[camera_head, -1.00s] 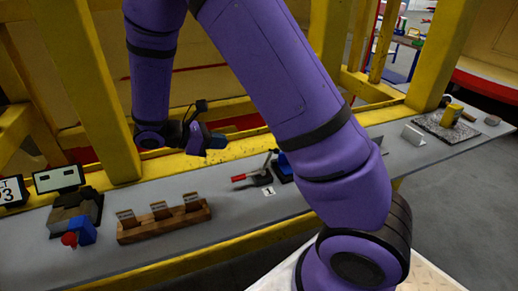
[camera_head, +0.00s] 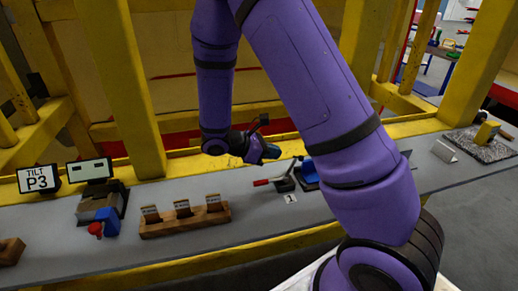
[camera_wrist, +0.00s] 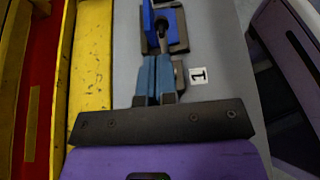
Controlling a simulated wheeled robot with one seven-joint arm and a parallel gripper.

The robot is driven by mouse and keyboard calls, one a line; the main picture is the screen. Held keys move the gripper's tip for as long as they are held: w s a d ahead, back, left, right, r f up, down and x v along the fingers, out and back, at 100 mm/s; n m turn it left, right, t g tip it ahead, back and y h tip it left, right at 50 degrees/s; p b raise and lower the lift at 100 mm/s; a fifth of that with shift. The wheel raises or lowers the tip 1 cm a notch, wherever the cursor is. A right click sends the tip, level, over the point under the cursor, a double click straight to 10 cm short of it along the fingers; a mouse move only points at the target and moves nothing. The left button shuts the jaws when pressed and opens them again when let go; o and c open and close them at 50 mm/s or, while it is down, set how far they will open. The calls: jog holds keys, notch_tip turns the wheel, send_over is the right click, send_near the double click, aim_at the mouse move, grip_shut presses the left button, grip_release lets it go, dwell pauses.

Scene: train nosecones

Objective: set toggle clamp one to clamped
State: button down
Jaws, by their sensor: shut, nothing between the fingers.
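Toggle clamp one (camera_head: 285,184) is on the grey bench beside a white label "1" (camera_head: 291,198). Its red-tipped handle (camera_head: 263,182) lies low, pointing left in the head view. A slim lever rises from its dark base toward a blue block (camera_head: 309,172) on the right. My gripper (camera_head: 271,152) is shut and empty, above and behind the clamp, apparently not touching it. In the wrist view, the closed blue fingers (camera_wrist: 155,58) point toward the metal bar and the blue block (camera_wrist: 155,18). The clamp's dark base (camera_wrist: 180,75) shows partly beside the fingers; the red handle is hidden there.
A wooden rack (camera_head: 185,221) with several cards stands left of the clamp. Further left are a small display (camera_head: 91,170) and a "TILT P3" sign (camera_head: 38,179). Yellow posts (camera_head: 122,85) and a rail stand behind the bench. A bent plate (camera_head: 444,150) lies right.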

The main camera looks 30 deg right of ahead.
jog(key=shift+x, duration=2.35)
